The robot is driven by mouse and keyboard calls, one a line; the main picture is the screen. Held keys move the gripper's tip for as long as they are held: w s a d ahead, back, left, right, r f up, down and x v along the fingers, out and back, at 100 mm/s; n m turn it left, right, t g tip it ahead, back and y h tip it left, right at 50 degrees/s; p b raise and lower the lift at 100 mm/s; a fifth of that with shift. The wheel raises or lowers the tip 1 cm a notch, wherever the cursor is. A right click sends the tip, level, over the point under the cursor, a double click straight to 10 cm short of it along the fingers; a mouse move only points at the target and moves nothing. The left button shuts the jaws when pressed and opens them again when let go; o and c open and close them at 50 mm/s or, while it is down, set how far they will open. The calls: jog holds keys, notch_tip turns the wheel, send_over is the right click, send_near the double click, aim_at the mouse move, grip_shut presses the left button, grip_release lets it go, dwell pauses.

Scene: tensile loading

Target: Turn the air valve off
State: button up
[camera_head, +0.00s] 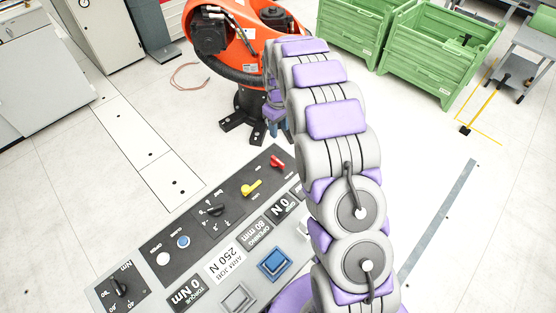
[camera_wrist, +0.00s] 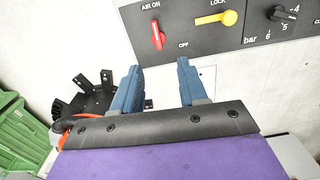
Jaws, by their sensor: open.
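The air valve is a red lever (camera_wrist: 157,36) on a dark panel, upright in the wrist view. Its upper end is just below the "AIR ON" label, and "OFF" is printed to its lower right. It also shows in the head view (camera_head: 276,163) at the panel's far end. My gripper (camera_wrist: 158,65) is open and empty. Its two blue fingers are spread apart just below the red lever in the wrist view, and neither appears to touch it. In the head view the gripper is mostly hidden behind my arm.
A yellow lock lever (camera_wrist: 215,18) and a black pressure knob (camera_wrist: 284,14) sit to the right of the valve. Buttons and displays fill the nearer panel. An orange robot arm (camera_head: 235,40) and green crates (camera_head: 440,60) stand beyond on the floor.

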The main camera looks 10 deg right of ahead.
aim_at(277, 160)
jog(key=f, duration=0.7)
jog(key=w+f+b, duration=0.1)
jog(key=f, duration=0.6)
jog(key=w+f+b, duration=0.1)
jog(key=f, duration=0.5)
jog(key=shift+w+f, duration=0.1)
jog(key=shift+f, duration=0.3)
jog(key=shift+n, duration=0.3)
jog(key=shift+c, duration=0.4)
grip_shut()
